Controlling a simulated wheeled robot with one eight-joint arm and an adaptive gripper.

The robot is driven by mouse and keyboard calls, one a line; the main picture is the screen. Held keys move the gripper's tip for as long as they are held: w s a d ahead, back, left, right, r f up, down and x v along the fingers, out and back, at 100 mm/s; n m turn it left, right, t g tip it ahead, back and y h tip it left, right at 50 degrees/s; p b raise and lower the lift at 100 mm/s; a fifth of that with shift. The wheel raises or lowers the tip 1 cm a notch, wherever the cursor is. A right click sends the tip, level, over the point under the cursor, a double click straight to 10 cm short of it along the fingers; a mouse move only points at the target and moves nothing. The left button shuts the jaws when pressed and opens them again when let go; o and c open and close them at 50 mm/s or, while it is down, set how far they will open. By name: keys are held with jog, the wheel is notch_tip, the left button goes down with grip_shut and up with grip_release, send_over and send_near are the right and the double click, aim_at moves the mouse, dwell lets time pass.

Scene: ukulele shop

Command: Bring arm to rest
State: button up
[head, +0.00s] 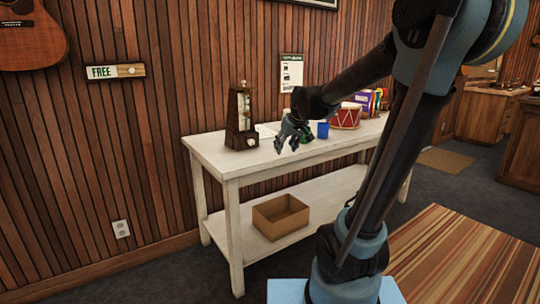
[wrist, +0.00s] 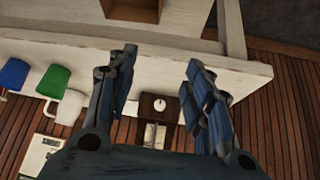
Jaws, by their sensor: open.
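My arm reaches from the right of the head view across to the white table, and my gripper (head: 290,138) hangs above the table's front part. The gripper is open with nothing between its fingers. In the wrist view its two fingers (wrist: 160,68) stand wide apart. A dark wooden metronome (head: 241,117) stands upright on the table, to the left of my gripper in the head view. The metronome also shows in the wrist view (wrist: 158,105), beyond the gap between the fingers. My gripper and forearm hide part of the tabletop.
The white table (head: 212,152) stands against the wood-panelled wall. An open cardboard box (head: 280,215) sits on the lower shelf. A striped rug (head: 455,255) lies at the right.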

jog(key=s+d+f+m+g+h, duration=0.1)
jog(key=s+d+f, duration=0.3)
jog(key=s, duration=0.6)
jog(key=s+d+f+m+g, duration=0.1)
jog(key=s+d+f, duration=0.3)
jog(key=s, duration=0.6)
jog(key=s+d+f+m+g+h, duration=0.1)
jog(key=s+d+f+m+g, duration=0.1)
jog(key=s+f, duration=0.5)
jog(key=s+d+m, duration=0.1)
jog(key=s+d, duration=0.1)
jog(key=s, duration=0.1)
jog(key=shift+d+h, duration=0.3)
jog(key=shift+d, duration=0.05)
jog(key=shift+f, duration=0.15)
jog(key=shift+w+f, duration=0.15)
jog(key=shift+w, duration=0.2)
jog(key=shift+c, duration=0.6)
